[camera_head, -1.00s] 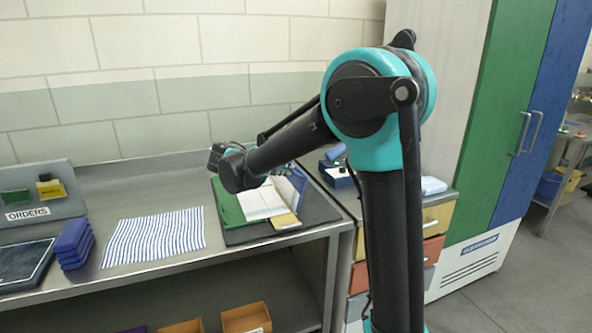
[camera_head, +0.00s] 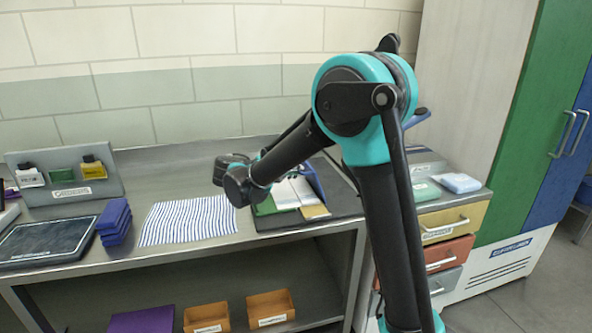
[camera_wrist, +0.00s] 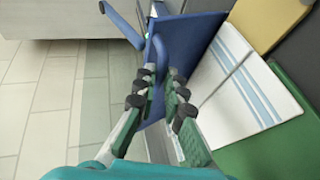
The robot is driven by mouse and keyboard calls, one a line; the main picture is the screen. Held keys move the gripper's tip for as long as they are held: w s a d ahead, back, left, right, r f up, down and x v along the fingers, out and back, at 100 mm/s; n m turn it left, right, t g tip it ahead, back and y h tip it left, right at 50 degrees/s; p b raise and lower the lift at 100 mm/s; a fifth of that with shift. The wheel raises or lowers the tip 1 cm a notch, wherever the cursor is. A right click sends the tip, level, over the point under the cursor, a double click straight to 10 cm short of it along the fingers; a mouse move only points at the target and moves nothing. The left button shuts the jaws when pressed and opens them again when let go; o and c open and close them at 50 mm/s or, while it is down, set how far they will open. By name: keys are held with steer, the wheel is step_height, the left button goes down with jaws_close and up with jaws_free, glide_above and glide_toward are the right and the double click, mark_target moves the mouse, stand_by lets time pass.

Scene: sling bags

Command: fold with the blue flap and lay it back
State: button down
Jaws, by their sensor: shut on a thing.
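The blue flap (camera_head: 317,180) stands raised along the right side of the folding board in the head view. The yellow flap (camera_wrist: 265,18) lies at the cloth's end.
A striped cloth (camera_head: 188,220) lies flat left of the board. A blue stack (camera_head: 115,222) and a dark slab (camera_head: 45,240) are further left. A drawer unit (camera_head: 440,222) stands right of the bench.

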steer(key=shift+d+f, duration=0.2)
steer(key=shift+d, duration=0.05)
steer(key=c, duration=1.9)
jaws_free()
steer(key=shift+w+f, duration=0.1)
steer(key=o, duration=0.3)
steer(key=shift+a+r, duration=0.2)
steer(key=v, duration=1.1)
steer(key=shift+s+a, duration=0.25)
steer(key=shift+r, duration=0.15)
